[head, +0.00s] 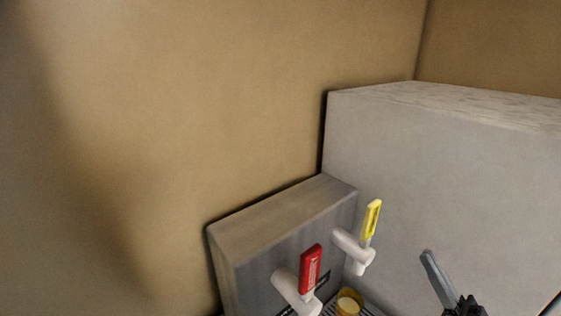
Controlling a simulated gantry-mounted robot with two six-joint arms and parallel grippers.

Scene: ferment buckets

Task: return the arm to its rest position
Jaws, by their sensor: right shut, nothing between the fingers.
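My right gripper (432,266) shows in the lower right of the head view, its grey fingers pointing up and to the left. It is shut and empty. It is to the right of the yellow-handled tap (354,250) and apart from it in the picture. The dark gripper body is cut off by the bottom edge. My left gripper is not in view.
A large grey block (450,170) rises behind, against tan walls.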

